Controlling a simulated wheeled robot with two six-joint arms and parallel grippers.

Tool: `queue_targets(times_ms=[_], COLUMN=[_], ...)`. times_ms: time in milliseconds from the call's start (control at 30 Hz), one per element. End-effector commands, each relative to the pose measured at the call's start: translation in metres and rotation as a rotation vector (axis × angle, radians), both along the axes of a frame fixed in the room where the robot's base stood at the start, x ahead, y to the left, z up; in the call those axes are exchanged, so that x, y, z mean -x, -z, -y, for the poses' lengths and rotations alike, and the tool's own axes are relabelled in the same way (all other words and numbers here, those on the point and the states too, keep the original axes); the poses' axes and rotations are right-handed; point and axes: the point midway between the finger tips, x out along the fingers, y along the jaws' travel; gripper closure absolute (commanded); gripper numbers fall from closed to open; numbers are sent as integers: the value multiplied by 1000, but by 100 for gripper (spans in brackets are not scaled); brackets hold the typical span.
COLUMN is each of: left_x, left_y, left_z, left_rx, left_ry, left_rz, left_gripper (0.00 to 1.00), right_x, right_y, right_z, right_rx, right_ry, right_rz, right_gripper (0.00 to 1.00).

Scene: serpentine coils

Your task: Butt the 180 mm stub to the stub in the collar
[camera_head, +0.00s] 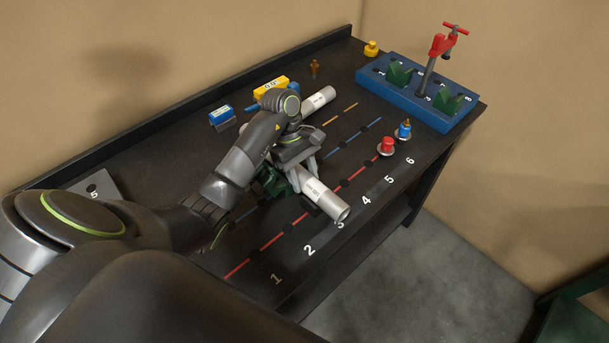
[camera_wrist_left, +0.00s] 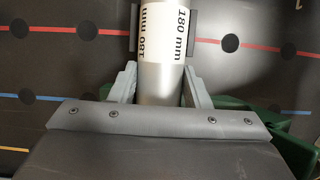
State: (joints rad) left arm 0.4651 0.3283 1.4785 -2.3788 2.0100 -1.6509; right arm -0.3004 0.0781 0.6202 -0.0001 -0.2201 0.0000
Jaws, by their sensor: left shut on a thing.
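The silver 180 mm stub (camera_head: 327,198) lies lengthwise toward the table's front edge, beside the printed 3. Its 180 mm label (camera_wrist_left: 178,35) is readable in the left wrist view. My left gripper (camera_head: 293,180) is shut on this stub, with a finger on each side of it (camera_wrist_left: 163,88). A second silver tube (camera_head: 319,100) lies farther back, beyond my gripper, partly hidden by my arm. A green fixture (camera_head: 270,181) sits beside my gripper; I cannot tell whether it is the collar. My right gripper is not in view.
A blue rack (camera_head: 455,120) with green blocks and a red-handled clamp (camera_head: 442,45) stands at the far right. Red (camera_head: 387,146) and blue (camera_head: 404,129) knobs stand near the front edge. Yellow (camera_head: 268,86) and blue (camera_head: 220,115) blocks stand toward the back.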

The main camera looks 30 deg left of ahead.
Motion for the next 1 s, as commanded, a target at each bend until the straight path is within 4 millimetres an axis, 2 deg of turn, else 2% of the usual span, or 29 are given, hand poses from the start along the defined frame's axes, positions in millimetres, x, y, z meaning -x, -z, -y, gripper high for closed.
queue_targets(times_ms=[733, 767, 933, 1000], left_x=[-3, -3, -2, -2], left_y=[-1, -1, -1, 0], left_z=[-6, -6, -6, -6], left_rx=[-2, -2, -2, -3], left_ry=[-1, -1, 0, 0], left_rz=[3, 3, 1, -1], left_gripper=[93, 53, 32, 32], right_x=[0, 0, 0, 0], right_y=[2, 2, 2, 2], right_z=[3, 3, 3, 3], right_rx=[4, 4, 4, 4], right_ry=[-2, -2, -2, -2], right_rz=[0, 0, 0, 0], right_gripper=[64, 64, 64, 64])
